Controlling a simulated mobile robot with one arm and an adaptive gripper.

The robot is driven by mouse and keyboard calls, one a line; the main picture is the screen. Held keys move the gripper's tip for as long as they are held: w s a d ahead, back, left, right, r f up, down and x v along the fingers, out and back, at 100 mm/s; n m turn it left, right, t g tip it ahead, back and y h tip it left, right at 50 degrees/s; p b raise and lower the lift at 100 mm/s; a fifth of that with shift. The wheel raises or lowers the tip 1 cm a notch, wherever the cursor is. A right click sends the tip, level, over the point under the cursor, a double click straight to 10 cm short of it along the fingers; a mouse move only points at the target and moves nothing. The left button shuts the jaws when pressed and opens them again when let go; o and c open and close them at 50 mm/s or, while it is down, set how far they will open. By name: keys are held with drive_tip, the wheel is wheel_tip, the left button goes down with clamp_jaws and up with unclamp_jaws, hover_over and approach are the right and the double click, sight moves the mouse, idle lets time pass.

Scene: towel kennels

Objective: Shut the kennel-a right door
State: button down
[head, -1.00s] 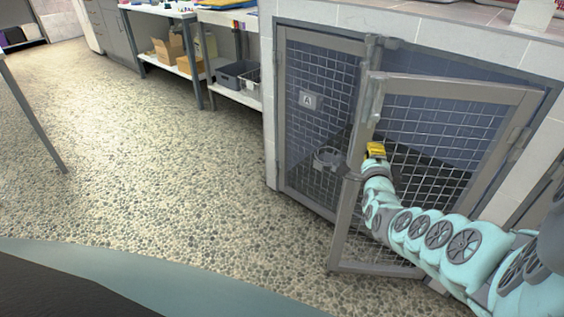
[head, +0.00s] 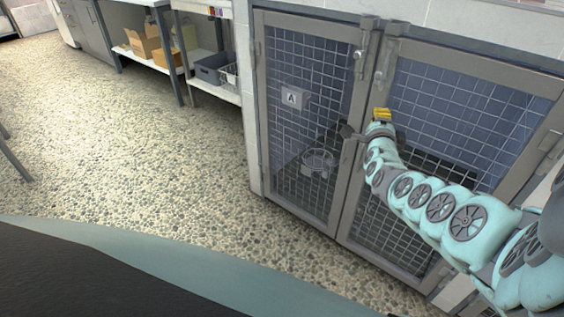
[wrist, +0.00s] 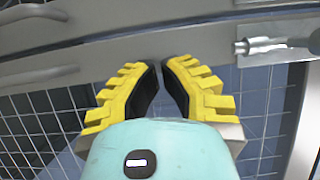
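The kennel-a right door (head: 470,120) is a grey-framed mesh door. Its free edge now stands beside the frame of the left door. It looks in line or nearly in line with it; I cannot tell if it is fully flush. My gripper (head: 381,113) is in front of the right door's free-edge stile, its yellow fingers near the frame. In the wrist view my gripper (wrist: 160,64) shows a narrow gap between its fingertips, with nothing held. The grey door frame (wrist: 115,58) lies just beyond the tips. Contact cannot be told.
The kennel's left door (head: 310,120), marked A, stands in its frame with a metal bowl (head: 317,161) seen behind its mesh. A latch (wrist: 265,46) shows in the wrist view. Shelving (head: 215,92) stands at the back. The pebbled floor at left is free.

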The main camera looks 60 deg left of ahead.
drive_tip(key=shift+w+f+b, duration=0.5)
drive_tip(key=shift+w+b, duration=0.25)
drive_tip(key=shift+b, duration=0.1)
drive_tip(key=shift+w+f, duration=0.1)
